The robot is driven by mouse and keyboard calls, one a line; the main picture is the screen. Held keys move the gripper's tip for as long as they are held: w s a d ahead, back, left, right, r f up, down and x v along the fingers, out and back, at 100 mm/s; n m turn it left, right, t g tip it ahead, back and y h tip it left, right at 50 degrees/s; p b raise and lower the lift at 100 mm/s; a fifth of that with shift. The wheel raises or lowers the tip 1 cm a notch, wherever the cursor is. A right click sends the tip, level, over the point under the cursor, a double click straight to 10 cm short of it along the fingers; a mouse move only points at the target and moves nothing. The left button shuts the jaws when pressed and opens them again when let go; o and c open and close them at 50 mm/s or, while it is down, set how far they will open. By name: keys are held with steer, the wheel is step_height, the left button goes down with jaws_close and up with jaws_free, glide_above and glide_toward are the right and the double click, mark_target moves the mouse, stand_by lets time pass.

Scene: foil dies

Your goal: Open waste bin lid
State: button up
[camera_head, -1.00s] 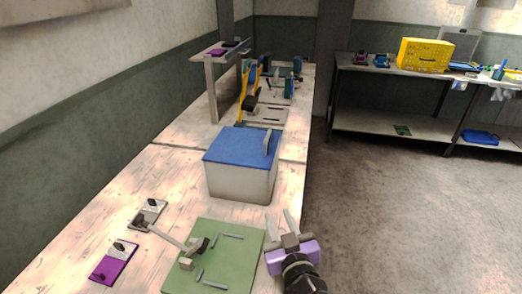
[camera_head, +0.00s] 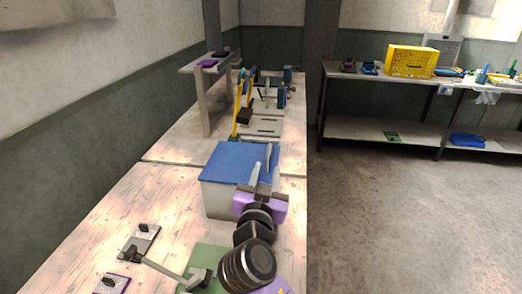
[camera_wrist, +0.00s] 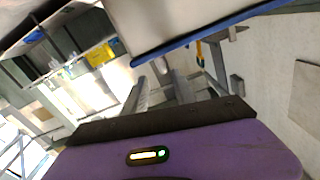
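The waste bin is a white box (camera_head: 218,198) with a flat blue lid (camera_head: 232,158), standing on the wooden workbench. The lid looks shut. A grey upright handle (camera_head: 268,153) stands at the lid's right side, partly overlapped by my fingers. My gripper (camera_head: 264,172) is in front of the bin's right side, its fingers pointing up and away. In the wrist view the gripper (camera_wrist: 160,80) has its two fingers apart with nothing seen between them. The bin's pale wall (camera_wrist: 175,20) and blue lid edge (camera_wrist: 205,37) show above them. I cannot tell whether a finger touches the bin.
A green plate (camera_head: 208,256) with a grey lever lies nearer on the bench, partly behind my arm. Small plates (camera_head: 140,240) lie left of it. A raised shelf (camera_head: 212,62) and fixtures stand behind the bin. Open floor (camera_head: 400,220) lies to the right.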

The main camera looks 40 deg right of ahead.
mark_target(266, 159)
steer(key=shift+w+d, duration=0.1)
steer(key=shift+w, duration=0.4)
steer(key=shift+w+d+r, duration=0.15)
steer(key=shift+w+d, duration=0.05)
steer(key=shift+d, duration=0.05)
steer(key=p+x, duration=0.2)
steer(key=x, duration=0.4)
steer(key=shift+w+d, duration=0.3)
steer(key=shift+d, duration=0.15)
jaws_close()
steer(key=shift+a, duration=0.15)
stand_by(0.3)
